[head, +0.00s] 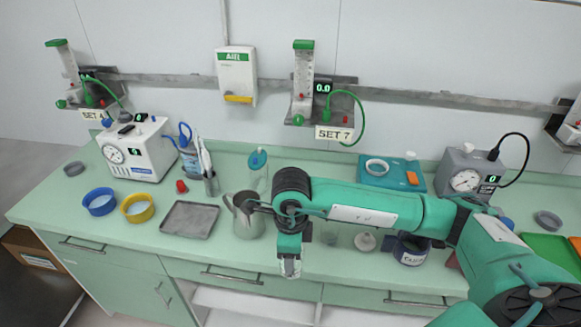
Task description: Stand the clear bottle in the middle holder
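A clear bottle with a teal cap (257,172) stands upright at the back of the counter, behind a metal jug that hides its lower part. Round ring holders sit at the left: a grey one (73,169), a blue one (100,202) and a yellow one (137,208). The blue one lies between the other two. My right gripper (290,266) points down near the counter's front edge, right of the jug and apart from the bottle. Its fingertips are too small to tell open from shut, and I see nothing held. My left gripper is out of view.
The metal jug (246,216) stands close to my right arm. The counter's front left is fairly clear.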

